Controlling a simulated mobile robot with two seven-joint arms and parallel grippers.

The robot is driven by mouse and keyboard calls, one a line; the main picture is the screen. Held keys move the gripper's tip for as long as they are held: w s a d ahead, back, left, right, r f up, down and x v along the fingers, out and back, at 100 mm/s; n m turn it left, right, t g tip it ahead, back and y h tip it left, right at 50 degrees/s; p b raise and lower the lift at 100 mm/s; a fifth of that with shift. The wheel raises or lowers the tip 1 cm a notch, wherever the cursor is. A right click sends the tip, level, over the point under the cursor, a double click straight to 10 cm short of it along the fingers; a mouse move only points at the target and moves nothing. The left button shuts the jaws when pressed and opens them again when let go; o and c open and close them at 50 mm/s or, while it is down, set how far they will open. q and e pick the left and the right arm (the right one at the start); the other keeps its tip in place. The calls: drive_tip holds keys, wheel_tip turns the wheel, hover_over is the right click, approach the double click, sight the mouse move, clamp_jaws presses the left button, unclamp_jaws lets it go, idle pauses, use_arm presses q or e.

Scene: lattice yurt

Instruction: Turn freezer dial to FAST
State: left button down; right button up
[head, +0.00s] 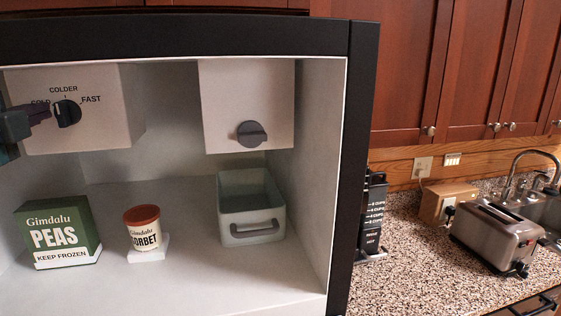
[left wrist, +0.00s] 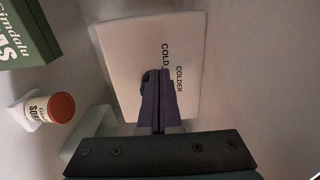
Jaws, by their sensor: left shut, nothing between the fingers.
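The freezer dial (head: 69,113) is a dark round knob on a pale box face printed COLD, COLDER and FAST. FAST is at its right, COLDER above, and COLD at the left, partly covered by my gripper. I cannot tell for sure where the dial points. My left gripper (head: 45,113) is shut and empty, with its fingertips at the dial's left side; whether they touch it is unclear. In the left wrist view my shut fingers (left wrist: 154,88) cover most of the dial (left wrist: 147,78), and FAST is hidden. My right gripper is not in view.
A second pale box with a dark knob (head: 251,133) hangs at right. Below stand a green peas box (head: 58,232), a sorbet tub (head: 142,228) and a pale bin (head: 251,238). The dark freezer frame (head: 348,170) edges the opening. A toaster (head: 496,235) stands on the counter outside.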

use_arm(q)
drive_tip(key=a+p+v, duration=0.1)
drive_tip(key=p+v, duration=0.2)
drive_tip(key=v, duration=0.3)
drive_tip(key=shift+d+r, duration=0.15)
drive_tip(key=shift+d, duration=0.15)
wheel_tip(320, 180, down, 5)
drive_tip(key=d+n, duration=0.3)
drive_tip(key=n, duration=0.9)
drive_tip(key=b+x, duration=0.1)
drive_tip(key=x, duration=0.1)
drive_tip(key=b+x, duration=0.1)
drive_tip(key=x, duration=0.1)
drive_tip(key=b+x, duration=0.1)
drive_tip(key=shift+w+a, duration=0.35)
drive_tip(key=shift+w+a+r+b, duration=0.1)
drive_tip(key=shift+w+r+b, duration=0.05)
drive_tip(key=shift+w+b, duration=0.25)
